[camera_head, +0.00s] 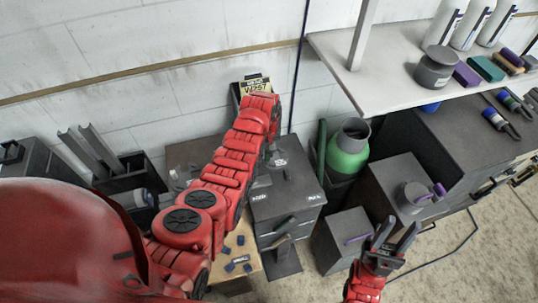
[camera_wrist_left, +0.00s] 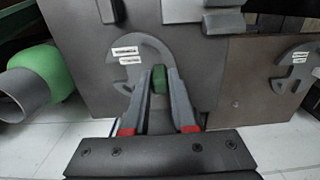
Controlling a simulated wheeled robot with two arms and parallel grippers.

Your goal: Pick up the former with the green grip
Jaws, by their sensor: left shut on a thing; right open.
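The former (camera_wrist_left: 140,52) is a grey, flat, curved piece with two white labels and a short green grip (camera_wrist_left: 158,82). In the left wrist view, my left gripper (camera_wrist_left: 159,76) is shut on the green grip, one finger on each side. The former lies against a dark grey surface; I cannot tell whether it touches it. In the head view, my left gripper is mostly hidden behind my red arm, and part of a grey piece with a white label (camera_head: 281,162) shows beside it. My right gripper (camera_head: 396,234) is open and empty at the lower right.
A second grey labelled piece (camera_wrist_left: 296,66) lies at the right in the left wrist view. A green and grey vessel (camera_head: 348,150) stands right of my left arm. A shelf (camera_head: 390,82) overhangs the upper right.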

